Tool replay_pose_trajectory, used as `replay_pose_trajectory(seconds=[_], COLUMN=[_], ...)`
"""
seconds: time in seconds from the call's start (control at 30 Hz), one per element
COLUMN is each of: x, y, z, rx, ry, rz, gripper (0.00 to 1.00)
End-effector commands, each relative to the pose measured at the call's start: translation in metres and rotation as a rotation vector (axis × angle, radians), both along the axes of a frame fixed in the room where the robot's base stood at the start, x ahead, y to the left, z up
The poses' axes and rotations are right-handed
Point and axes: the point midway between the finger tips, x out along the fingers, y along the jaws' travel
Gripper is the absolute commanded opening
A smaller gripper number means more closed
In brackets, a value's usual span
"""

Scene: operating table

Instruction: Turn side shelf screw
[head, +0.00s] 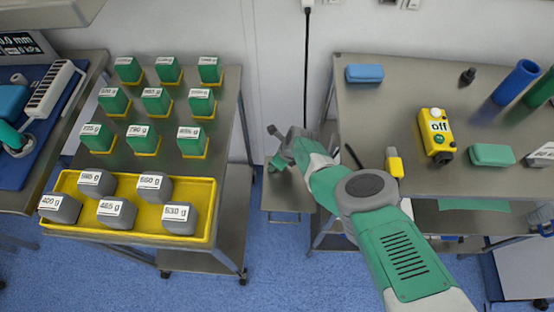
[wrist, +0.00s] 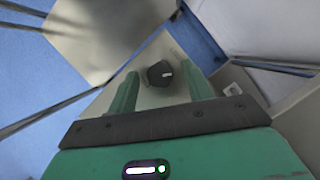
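The side shelf (head: 288,199) is a small grey shelf low between the two tables in the head view. Its pale surface also shows in the wrist view (wrist: 148,100). A dark, rounded screw head (wrist: 160,74) with a small light mark stands on it there. My gripper (wrist: 159,69) is open, with one green finger on each side of the screw in the picture. I cannot tell whether the fingers touch it or how high they are above it. In the head view my gripper (head: 279,155) is over the shelf, and the screw is not discernible.
A left table (head: 222,165) holds green weights and a yellow tray (head: 205,237) of grey weights. A right table (head: 375,110) holds a yellow "off" device (head: 436,135), a blue block (head: 364,73) and cylinders (head: 517,82). My arm passes close to the right table's front edge.

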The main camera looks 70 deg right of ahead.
Motion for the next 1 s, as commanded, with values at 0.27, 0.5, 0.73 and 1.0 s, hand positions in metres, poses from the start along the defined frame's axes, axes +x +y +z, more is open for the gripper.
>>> replay_pose_trajectory(seconds=[0.27, 0.5, 0.73, 1.0], x=[0.0, -0.009, -0.023, -0.03], y=[0.0, 0.002, 0.004, 0.005], z=[0.003, 0.03, 0.067, 0.073], rx=[0.0, 0.002, 0.001, 0.0], ry=[0.0, 0.0, 0.001, 0.0], rz=[0.0, -0.001, -0.002, 0.0], gripper=[0.51, 0.51, 0.51, 0.51])
